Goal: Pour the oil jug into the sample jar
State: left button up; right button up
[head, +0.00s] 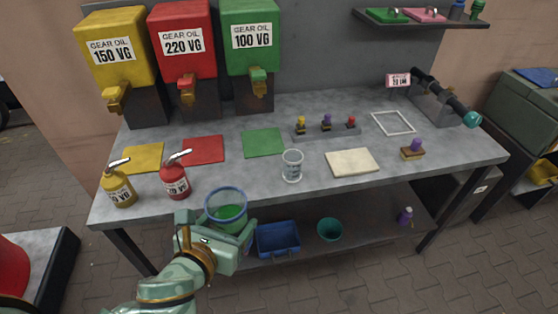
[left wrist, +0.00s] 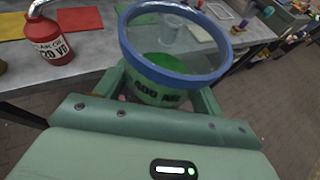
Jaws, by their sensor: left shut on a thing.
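My left gripper (head: 219,230) is shut on the oil jug (head: 228,208), a clear vessel with a blue rim and green oil low inside. The jug is off the bench, in front of its front edge, and looks roughly upright. In the left wrist view the jug (left wrist: 165,92) stands between the fingers, its dark lettering partly hidden. The sample jar (head: 292,167), clear with markings, stands upright on the bench near the front edge, right of the jug and apart from it. It looks empty. My right gripper is not in view.
A red oil can (head: 174,181) and a yellow one (head: 118,187) stand left of the jug on the bench (head: 225,168). A cream pad (head: 352,162) lies right of the jar. A blue bin (head: 278,239) and teal bucket (head: 330,229) sit on the lower shelf.

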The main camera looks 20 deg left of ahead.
aim_at(292, 159)
jog(key=l+u, duration=0.1)
jog(key=u, duration=0.3)
jog(key=i+l+u, duration=0.1)
jog(key=u, duration=0.3)
jog(key=l+u, duration=0.15)
jog(key=u, duration=0.25)
jog(key=l+u, duration=0.4)
jog(key=l, duration=0.7)
jog(key=l+u, duration=0.4)
jog(key=l, duration=1.05)
jog(key=k+l, duration=0.1)
jog(key=l, duration=0.3)
